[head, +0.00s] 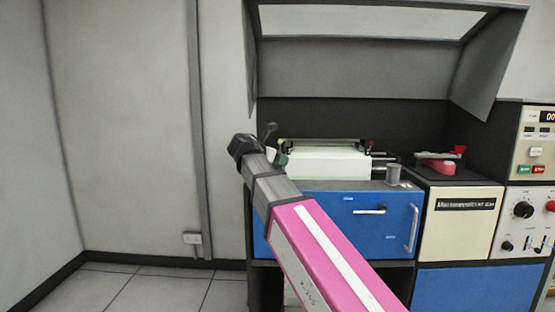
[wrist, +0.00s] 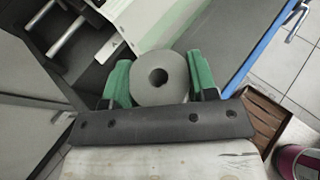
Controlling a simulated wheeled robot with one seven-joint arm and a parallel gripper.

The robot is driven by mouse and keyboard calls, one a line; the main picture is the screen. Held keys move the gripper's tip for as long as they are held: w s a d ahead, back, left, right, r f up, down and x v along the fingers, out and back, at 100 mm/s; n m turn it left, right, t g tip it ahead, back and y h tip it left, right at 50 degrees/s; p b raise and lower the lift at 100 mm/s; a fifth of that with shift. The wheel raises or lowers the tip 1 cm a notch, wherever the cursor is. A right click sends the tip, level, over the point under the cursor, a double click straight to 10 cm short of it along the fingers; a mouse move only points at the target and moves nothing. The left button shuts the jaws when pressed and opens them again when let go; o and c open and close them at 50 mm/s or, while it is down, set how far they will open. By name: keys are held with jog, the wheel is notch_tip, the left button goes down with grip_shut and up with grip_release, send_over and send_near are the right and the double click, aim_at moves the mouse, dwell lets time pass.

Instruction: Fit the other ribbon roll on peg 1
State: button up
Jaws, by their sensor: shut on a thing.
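My gripper (wrist: 160,75) has green fingers shut on a grey ribbon roll (wrist: 176,86), one finger on each side. The roll's round centre hole faces the wrist camera. In the head view my gripper (head: 281,158) is small, at the left end of the cream machine, and its roll is mostly hidden behind the wrist. Two bare metal pegs (wrist: 67,34) stick out at the upper left of the wrist view, apart from the roll. I cannot tell which is peg 1. A grey cylinder (head: 394,176) stands on the blue cabinet; I cannot tell whether it is a roll.
The cream machine (head: 327,164) sits on the blue cabinet (head: 340,222) under a grey hood (head: 360,70). A cream unit (head: 459,224) with a pink-and-red item on top and a control panel (head: 530,222) stand at the right. Floor at the left is clear.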

jog(key=shift+f, duration=1.45)
dwell(0.6)
jog(key=o, duration=1.1)
